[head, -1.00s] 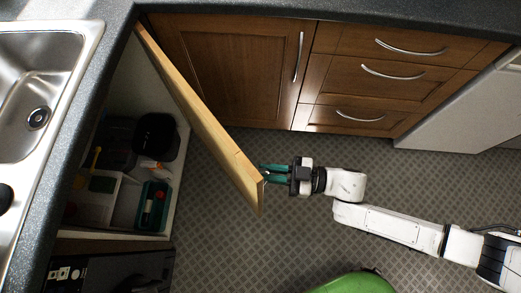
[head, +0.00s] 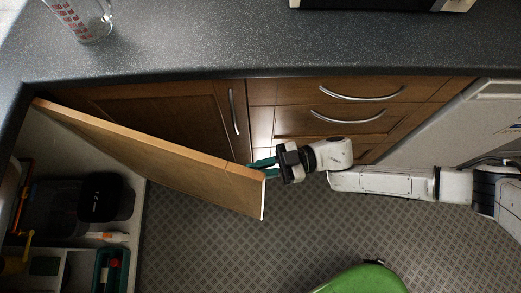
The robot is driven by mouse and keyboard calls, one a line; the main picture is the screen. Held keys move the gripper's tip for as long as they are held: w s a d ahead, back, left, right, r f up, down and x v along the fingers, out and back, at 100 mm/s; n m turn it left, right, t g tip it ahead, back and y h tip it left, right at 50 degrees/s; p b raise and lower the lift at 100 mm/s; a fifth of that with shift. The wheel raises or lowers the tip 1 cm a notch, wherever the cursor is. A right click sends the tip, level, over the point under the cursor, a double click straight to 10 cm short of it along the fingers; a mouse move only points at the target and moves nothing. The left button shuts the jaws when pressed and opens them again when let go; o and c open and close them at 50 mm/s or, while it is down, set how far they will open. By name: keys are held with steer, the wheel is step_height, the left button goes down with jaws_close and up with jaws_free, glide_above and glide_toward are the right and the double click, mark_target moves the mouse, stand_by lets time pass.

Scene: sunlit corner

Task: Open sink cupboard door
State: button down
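The sink cupboard door (head: 170,165) is brown wood and stands swung wide open. Its pale inner face and top edge show. Its free end lies out over the floor, in front of the neighbouring cupboard. My gripper (head: 262,164) is at the free end of the door, on its outer side, with teal fingers against or just behind the top edge. The fingertips are partly hidden by the door. The door's handle is hidden, so I cannot tell whether the fingers hold it. The open sink cupboard (head: 135,215) shows at the lower left.
A dark bin (head: 100,197) and a green caddy (head: 110,270) are inside the cupboard. Closed drawers (head: 345,115) and another cupboard door (head: 160,110) stand behind. A measuring jug (head: 80,20) is on the worktop (head: 250,45). A green object (head: 360,280) is at the bottom; patterned floor between is clear.

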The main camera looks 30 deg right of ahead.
steer(key=shift+w+r, duration=0.25)
steer(key=shift+w, duration=0.15)
steer(key=c, duration=1.1)
jaws_free()
steer(key=shift+a+f, duration=0.1)
steer(key=shift+a, duration=0.05)
steer(key=shift+s+d+f, duration=0.1)
steer(key=shift+d, duration=0.1)
steer(key=b+v, duration=0.1)
steer(key=v, duration=0.9)
steer(key=shift+d, duration=0.25)
